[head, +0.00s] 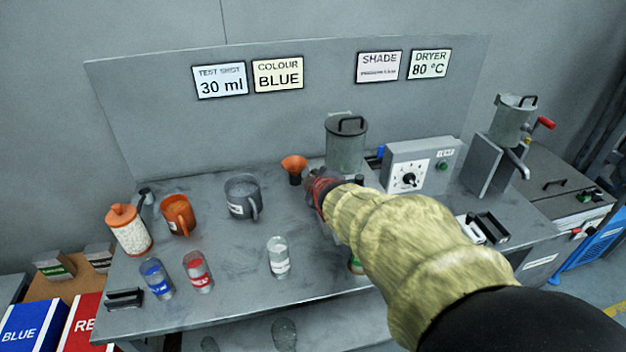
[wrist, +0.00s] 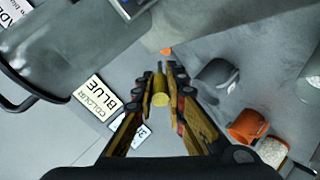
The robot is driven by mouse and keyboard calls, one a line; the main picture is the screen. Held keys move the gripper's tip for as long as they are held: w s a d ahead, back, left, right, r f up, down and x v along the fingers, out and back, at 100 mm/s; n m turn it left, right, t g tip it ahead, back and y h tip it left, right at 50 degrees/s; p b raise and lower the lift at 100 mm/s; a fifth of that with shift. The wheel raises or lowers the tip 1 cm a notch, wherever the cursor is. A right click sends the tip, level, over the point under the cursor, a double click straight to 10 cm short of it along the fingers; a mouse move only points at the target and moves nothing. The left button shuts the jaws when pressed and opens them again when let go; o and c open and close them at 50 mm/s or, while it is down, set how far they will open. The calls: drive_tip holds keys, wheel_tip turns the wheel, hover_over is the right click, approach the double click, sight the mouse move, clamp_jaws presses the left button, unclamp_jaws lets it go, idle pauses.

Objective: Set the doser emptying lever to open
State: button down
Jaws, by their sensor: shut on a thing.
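A grey lidded canister (head: 346,146) with a black handle stands at the back of the bench, behind my gripper. My gripper (head: 318,187) is low in front of it, partly hidden by my yellow-sleeved arm. In the wrist view my gripper (wrist: 160,82) is shut on a brass-coloured lever (wrist: 160,97), a short rod with a round end, held between the fingers. The canister (wrist: 85,45) fills the upper left there. The lever is hidden in the head view, and I cannot tell its set position.
An orange funnel (head: 294,168) and a grey mug (head: 243,196) stand left of my gripper. A control box with a dial (head: 408,178) is to the right. The front left of the bench holds blue and red jars.

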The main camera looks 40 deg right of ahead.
drive_tip(key=c, duration=1.8)
unclamp_jaws()
drive_tip(key=v, duration=0.7)
drive_tip(key=shift+s, duration=0.2)
drive_tip(key=shift+a+r, duration=0.1)
drive_tip(key=shift+a, duration=0.05)
drive_tip(key=s+a+m+g+y+p, duration=0.1)
drive_tip(key=s+a, duration=0.4)
drive_tip(key=a, duration=0.8)
drive_tip(key=s+a+m+g+y+p, duration=0.1)
drive_tip(key=s+a+m+g+y, duration=0.2)
drive_tip(key=a, duration=1.1)
drive_tip(key=s+y, duration=0.2)
drive_tip(key=s, duration=0.1)
drive_tip(key=shift+m+g+y, duration=0.3)
drive_tip(key=shift+m, duration=0.1)
